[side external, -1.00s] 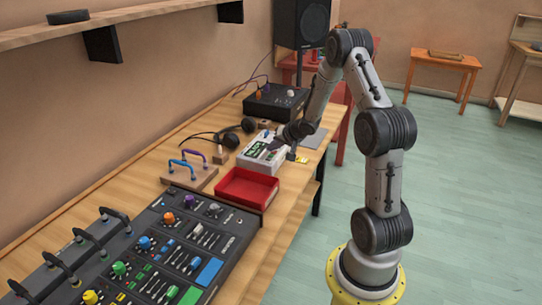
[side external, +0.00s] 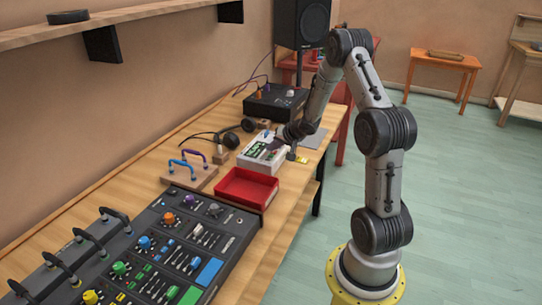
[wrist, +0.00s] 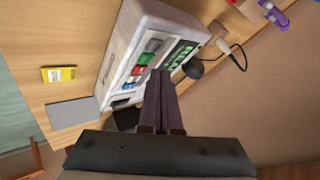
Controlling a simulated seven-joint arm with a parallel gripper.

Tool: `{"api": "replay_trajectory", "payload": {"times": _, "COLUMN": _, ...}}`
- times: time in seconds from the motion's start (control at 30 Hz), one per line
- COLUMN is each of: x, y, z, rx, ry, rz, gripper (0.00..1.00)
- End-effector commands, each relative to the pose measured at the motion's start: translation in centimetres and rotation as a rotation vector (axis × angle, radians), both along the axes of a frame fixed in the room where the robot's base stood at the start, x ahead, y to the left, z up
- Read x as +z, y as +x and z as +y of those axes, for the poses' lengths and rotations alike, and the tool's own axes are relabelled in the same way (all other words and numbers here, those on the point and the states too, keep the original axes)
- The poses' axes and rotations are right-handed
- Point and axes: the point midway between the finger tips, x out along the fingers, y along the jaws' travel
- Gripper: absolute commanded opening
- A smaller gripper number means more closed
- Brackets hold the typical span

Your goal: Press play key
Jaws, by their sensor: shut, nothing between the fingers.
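A pale recorder-like device (side external: 262,153) stands on the wooden bench in the side external view. In the wrist view the device (wrist: 140,32) shows a row of coloured keys, including a green key (wrist: 153,45) and a red key (wrist: 137,70), beside a dark panel with green marks (wrist: 181,54). I cannot read which key is play. My gripper (wrist: 160,73) is shut and empty, its fingertips over the key side of the device. Contact with a key cannot be told.
A red tray (side external: 247,188) sits in front of the device, with a large mixer (side external: 185,240) nearer. Headphones (side external: 232,138) and a board with two handles (side external: 190,175) lie to the left. A black box (side external: 275,102) stands behind. A yellow item (wrist: 59,74) lies beside a grey pad (wrist: 72,113).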

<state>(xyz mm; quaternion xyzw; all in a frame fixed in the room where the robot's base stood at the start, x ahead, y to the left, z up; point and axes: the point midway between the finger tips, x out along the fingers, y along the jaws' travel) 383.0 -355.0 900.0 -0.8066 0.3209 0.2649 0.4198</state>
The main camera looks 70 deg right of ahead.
Motion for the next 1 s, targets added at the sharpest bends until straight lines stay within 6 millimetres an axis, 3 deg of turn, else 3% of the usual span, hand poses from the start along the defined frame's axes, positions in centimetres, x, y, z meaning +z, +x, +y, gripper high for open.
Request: {"api": "replay_trajectory", "payload": {"times": 1.0, "x": -0.83, "y": 0.01, "z": -0.01, "rx": 0.0, "ry": 0.0, "rz": 0.0, "gripper": 0.0}}
